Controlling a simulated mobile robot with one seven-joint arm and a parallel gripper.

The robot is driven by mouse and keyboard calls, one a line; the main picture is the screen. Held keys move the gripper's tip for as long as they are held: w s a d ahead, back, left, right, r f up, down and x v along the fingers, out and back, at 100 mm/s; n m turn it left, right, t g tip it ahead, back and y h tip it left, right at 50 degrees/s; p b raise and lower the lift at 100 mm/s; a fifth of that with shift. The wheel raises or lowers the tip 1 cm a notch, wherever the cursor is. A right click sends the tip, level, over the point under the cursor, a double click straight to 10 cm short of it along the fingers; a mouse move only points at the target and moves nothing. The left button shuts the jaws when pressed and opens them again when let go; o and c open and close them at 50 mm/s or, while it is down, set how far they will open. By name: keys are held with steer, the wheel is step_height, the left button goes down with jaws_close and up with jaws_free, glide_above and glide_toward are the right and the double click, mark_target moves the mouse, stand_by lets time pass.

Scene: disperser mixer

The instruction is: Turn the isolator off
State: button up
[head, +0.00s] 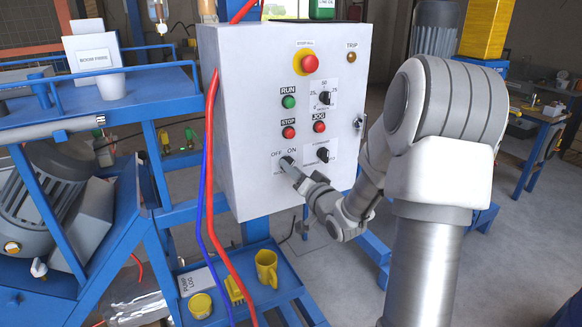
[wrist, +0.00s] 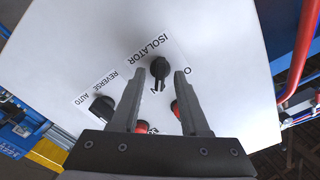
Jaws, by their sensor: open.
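The isolator knob (head: 287,161) is a dark rotary knob low on the left of the grey control box, under the OFF and ON labels. My gripper (head: 295,174) is right in front of it and partly hides it. In the wrist view the black isolator knob (wrist: 159,70) sits beside the ISOLATOR label, its bar pointing down in the picture. My gripper (wrist: 160,76) is open, with one finger on each side of the knob in the picture. I cannot tell whether the fingers touch it. The fingers partly cover the OFF/ON lettering.
The control box (head: 235,110) also carries a red stop button (head: 309,63), a green RUN button (head: 289,102) and a second selector (head: 323,154) close to the isolator's right. Red and blue cables hang at the box's left edge. A blue shelf with a yellow mug (head: 266,268) is below.

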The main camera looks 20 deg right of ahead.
steer(key=shift+w, duration=0.5)
jaws_close()
steer(key=shift+f+b, duration=0.1)
steer(key=shift+b, duration=0.25)
steer(key=shift+n+b, duration=7.9)
steer(key=shift+b, duration=1.2)
